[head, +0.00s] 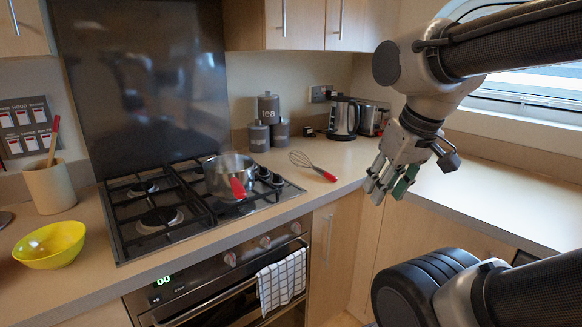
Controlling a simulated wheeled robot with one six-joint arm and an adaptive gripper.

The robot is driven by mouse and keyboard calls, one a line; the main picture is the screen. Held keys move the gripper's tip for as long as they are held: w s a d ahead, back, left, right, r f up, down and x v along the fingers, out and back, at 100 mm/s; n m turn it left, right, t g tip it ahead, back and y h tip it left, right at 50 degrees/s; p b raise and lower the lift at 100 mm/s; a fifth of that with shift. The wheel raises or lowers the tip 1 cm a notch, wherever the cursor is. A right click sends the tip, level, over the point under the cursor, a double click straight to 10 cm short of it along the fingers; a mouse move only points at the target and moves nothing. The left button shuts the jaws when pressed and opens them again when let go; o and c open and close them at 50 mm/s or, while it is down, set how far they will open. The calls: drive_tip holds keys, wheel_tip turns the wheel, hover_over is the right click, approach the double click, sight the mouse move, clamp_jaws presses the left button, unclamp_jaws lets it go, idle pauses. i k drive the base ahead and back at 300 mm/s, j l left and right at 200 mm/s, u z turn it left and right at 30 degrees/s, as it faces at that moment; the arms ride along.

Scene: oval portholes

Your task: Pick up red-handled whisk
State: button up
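The red-handled whisk (324,173) lies on the counter to the right of the hob. Its wire head points to the back left and its red handle to the front right, towards my gripper. My gripper (389,188) is in the air to the right of the whisk, apart from it, with its fingers pointing down. The fingers look spread, with a green pad on one of them, and nothing shows between them. The whisk is in full view.
A steel pan (229,176) with a red handle stands on the gas hob (160,218). Grey canisters (269,108), a kettle (343,118) and a toaster (373,119) stand behind the whisk. A yellow bowl (50,245) and a utensil pot (50,187) are at left. The right counter (490,200) is clear.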

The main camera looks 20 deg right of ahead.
sight(333, 179)
drive_tip(key=i+l+z, duration=0.15)
drive_tip(key=i+l, duration=0.85)
